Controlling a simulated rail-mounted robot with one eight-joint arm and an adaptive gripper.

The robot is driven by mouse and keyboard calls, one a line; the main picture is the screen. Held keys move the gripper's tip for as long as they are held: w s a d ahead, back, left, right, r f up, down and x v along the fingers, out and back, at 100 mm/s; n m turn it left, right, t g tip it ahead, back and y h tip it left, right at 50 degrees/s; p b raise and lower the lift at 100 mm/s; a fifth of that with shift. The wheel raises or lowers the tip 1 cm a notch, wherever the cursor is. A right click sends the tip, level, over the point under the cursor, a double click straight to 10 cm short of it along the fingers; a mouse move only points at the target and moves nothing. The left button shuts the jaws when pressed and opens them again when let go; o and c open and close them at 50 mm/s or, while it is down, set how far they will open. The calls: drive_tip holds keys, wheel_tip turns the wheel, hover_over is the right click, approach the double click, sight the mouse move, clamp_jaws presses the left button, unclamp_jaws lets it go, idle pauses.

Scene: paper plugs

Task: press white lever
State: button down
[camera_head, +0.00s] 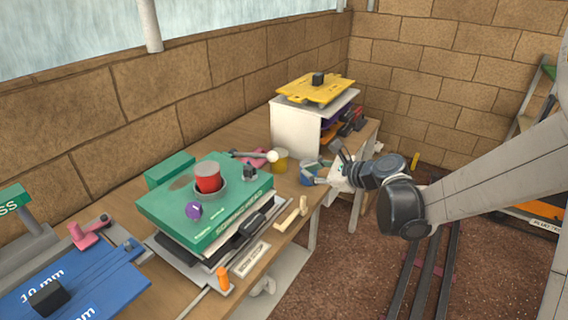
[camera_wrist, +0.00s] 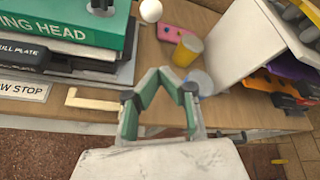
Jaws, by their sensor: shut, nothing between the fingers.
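A cream-white L-shaped lever (camera_head: 290,215) sticks out at the bench's front edge, beside the green-topped machine. In the wrist view the lever (camera_wrist: 95,103) lies left of my fingers, apart from them. A second lever, a dark rod with a white ball knob (camera_head: 272,156), reaches out behind the machine; the knob (camera_wrist: 151,11) shows at the top of the wrist view. My gripper (camera_head: 314,174) hovers by the bench's front edge, right of the cream lever. In the wrist view its green-padded fingers (camera_wrist: 172,73) come together at the tips with nothing held.
The green machine (camera_head: 232,215) carries a red cylinder (camera_head: 208,177) and a purple knob (camera_head: 194,210). A yellow cylinder (camera_head: 280,161) and a pink piece stand behind my gripper. A white cabinet (camera_head: 297,132) stands on the bench beyond. An orange knob (camera_head: 223,279) is at the front.

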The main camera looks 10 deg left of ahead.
drive_tip(key=w+a, duration=0.3)
drive_tip(key=a, duration=0.6)
drive_tip(key=shift+f+b, duration=0.2)
drive_tip(key=shift+b, duration=0.25)
drive_tip(key=shift+w+d, duration=0.1)
